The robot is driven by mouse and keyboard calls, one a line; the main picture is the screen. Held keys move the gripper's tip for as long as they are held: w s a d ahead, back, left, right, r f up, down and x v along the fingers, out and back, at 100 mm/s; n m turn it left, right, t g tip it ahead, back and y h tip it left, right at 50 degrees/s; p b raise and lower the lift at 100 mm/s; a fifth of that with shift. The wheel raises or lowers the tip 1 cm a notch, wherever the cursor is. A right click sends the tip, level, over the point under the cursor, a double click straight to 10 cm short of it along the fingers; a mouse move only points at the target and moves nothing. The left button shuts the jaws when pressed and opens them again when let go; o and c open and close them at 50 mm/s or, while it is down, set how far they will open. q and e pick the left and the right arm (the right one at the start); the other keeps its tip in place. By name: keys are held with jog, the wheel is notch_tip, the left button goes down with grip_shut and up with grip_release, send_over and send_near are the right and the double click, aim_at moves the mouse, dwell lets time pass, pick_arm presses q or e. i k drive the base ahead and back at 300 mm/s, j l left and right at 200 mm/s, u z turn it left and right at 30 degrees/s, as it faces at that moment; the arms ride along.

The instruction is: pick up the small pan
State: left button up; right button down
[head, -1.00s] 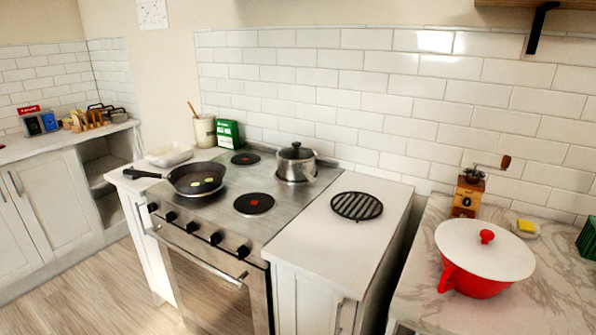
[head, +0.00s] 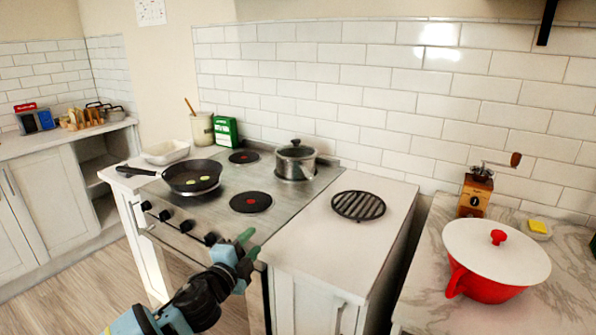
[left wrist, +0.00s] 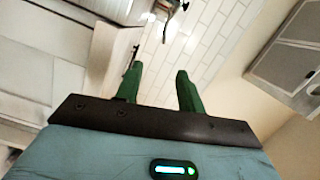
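A black frying pan (head: 190,177) sits on the left side of the stove top, its handle pointing left, with small yellow-green pieces inside. A lidded steel pot (head: 296,160) stands at the back right of the stove. My left gripper (head: 248,245) is in front of the stove's front right corner, well short of both. In the left wrist view its green fingers (left wrist: 160,84) are apart with nothing between them. My right gripper is not in view.
The stove (head: 215,210) has bare burners at back and front. A round black trivet (head: 358,205) lies on the white counter to its right. A red pot with a white lid (head: 496,255) stands farther right. A white dish (head: 165,152) sits behind the pan.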

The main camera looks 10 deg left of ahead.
aim_at(288, 169)
jog(key=i+l, duration=0.1)
jog(key=i, duration=0.35)
jog(key=i+l, duration=0.1)
jog(key=i, duration=0.4)
